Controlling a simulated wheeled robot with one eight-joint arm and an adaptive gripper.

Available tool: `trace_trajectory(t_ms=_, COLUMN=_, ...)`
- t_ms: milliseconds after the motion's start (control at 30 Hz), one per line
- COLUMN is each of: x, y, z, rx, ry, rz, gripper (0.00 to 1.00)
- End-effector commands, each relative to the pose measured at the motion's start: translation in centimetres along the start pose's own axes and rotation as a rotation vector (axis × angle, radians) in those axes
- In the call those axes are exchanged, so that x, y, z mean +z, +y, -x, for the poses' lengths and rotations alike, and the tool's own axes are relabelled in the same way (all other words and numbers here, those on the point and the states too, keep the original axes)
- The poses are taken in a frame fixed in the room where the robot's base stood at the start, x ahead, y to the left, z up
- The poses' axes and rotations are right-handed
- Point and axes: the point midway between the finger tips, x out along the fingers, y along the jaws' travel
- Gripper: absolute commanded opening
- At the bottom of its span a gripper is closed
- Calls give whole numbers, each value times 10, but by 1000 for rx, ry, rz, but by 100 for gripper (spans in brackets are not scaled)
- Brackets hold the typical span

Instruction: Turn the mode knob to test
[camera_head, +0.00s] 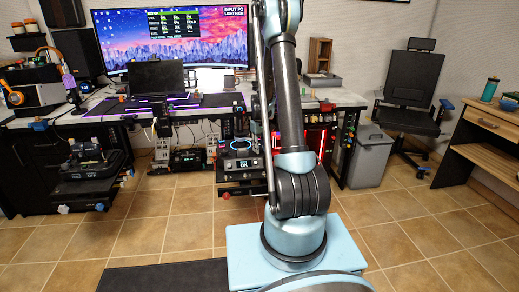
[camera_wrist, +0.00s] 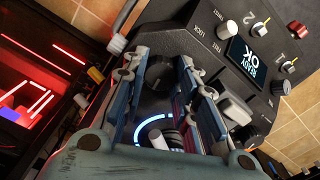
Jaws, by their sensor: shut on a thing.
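My gripper (camera_wrist: 163,72) reaches over a dark control box (camera_wrist: 190,35) in the wrist view. Its two blue-grey fingers stand on either side of a dark round knob (camera_wrist: 160,73) and are shut on it. No label on this knob is readable, so I cannot tell its setting. The box's display (camera_wrist: 253,58) reads READY OK. In the head view a box with an OK display (camera_head: 239,163) and a blue ring stands low under the desk. My arm covers part of that area, and my gripper is not visible there.
Near the held knob are a white knob (camera_wrist: 228,30), a pale lever (camera_wrist: 235,106) and small switches. A glowing blue ring (camera_wrist: 153,128) lies below the fingers. In the head view a desk (camera_head: 345,96), a grey bin (camera_head: 368,157) and a chair (camera_head: 411,90) surround open tiled floor.

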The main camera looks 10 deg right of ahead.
Motion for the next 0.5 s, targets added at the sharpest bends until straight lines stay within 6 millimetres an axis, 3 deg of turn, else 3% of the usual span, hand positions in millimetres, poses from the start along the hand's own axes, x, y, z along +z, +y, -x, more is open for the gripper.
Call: trace_trajectory(t_ms=500, x=0, y=1, z=0, rx=1, ry=1, rz=-384, gripper=3)
